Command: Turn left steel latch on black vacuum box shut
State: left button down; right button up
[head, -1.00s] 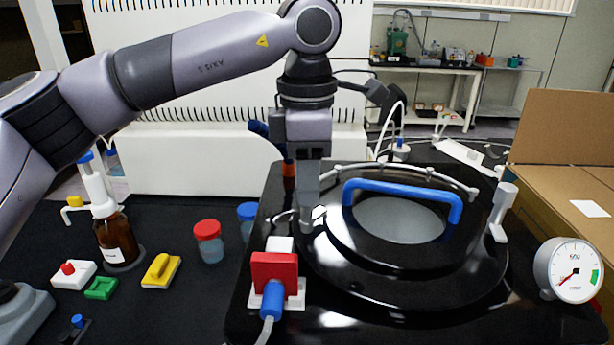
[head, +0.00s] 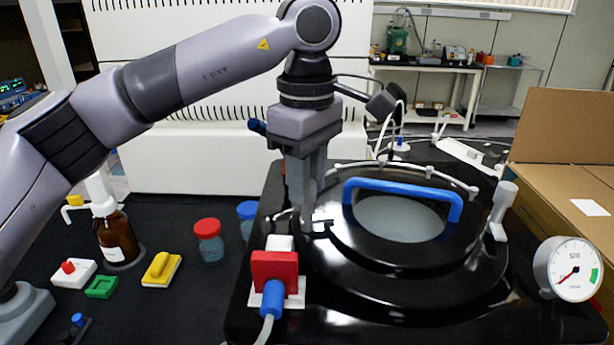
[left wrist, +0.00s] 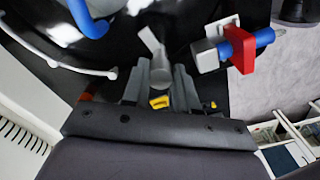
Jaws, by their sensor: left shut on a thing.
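The black vacuum box (head: 345,325) has a round lid with a blue handle (head: 400,193) and a pale window. My left gripper (head: 308,228) points down at the left edge of the lid. It is shut on the left steel latch (left wrist: 151,42), whose end sticks out past the fingertips in the left wrist view; the fingers (left wrist: 160,75) lie on either side of it there. In the head view the fingers hide most of this latch. The right steel latch (head: 502,208) stands at the lid's right edge. My right gripper is not in view.
A red block with a blue plug (head: 274,270) sits close to the gripper at the box's front left. A pressure gauge (head: 568,268) is at the right, before a cardboard box (head: 560,130). Jars, a brown bottle (head: 118,240) and small coloured items stand at the left.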

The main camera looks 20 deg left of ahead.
pick_arm(q)
jog(key=shift+r, duration=0.1)
dwell(0.4)
jog(key=c, duration=0.9)
grip_release()
jog(key=shift+r, duration=3.55)
